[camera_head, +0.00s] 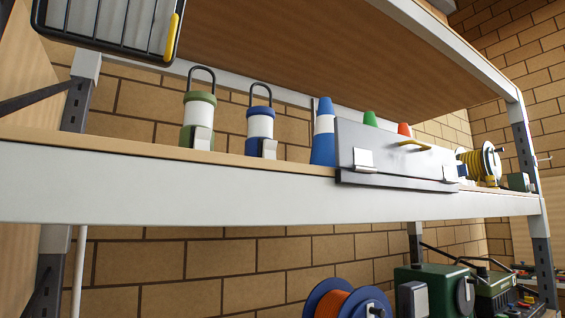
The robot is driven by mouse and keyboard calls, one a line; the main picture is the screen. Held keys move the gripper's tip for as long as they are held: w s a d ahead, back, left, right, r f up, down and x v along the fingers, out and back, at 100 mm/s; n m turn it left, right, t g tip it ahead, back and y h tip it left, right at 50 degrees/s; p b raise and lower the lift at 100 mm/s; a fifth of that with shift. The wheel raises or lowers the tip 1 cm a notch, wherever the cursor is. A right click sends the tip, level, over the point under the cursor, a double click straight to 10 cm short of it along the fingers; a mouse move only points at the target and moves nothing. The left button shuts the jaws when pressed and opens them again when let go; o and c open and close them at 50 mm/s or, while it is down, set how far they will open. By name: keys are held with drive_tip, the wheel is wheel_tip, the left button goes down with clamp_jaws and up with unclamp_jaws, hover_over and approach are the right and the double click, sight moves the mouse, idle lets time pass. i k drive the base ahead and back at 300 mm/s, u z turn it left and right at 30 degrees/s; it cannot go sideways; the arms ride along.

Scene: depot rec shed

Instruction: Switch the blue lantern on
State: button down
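The blue lantern (259,127) stands upright on the shelf (300,192), left of the picture's middle. It has a blue cap and base, a white middle and a dark loop handle on top. A pale plate or switch cover (268,149) shows low on its front. I cannot tell from here whether it is lit. A green lantern (199,114) of the same shape stands just to its left, apart from it. My gripper is not in view.
Right of the blue lantern stand a blue-and-white cone (324,135) and a grey case (390,155) with a yellow handle. A yellow cable reel (482,163) is farther right. An upper shelf (290,50) hangs overhead.

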sight(270, 146)
drive_tip(key=z, duration=2.2)
drive_tip(key=k, duration=1.05)
drive_tip(key=u, duration=1.7)
drive_tip(key=i, duration=0.5)
drive_tip(key=z, duration=0.05)
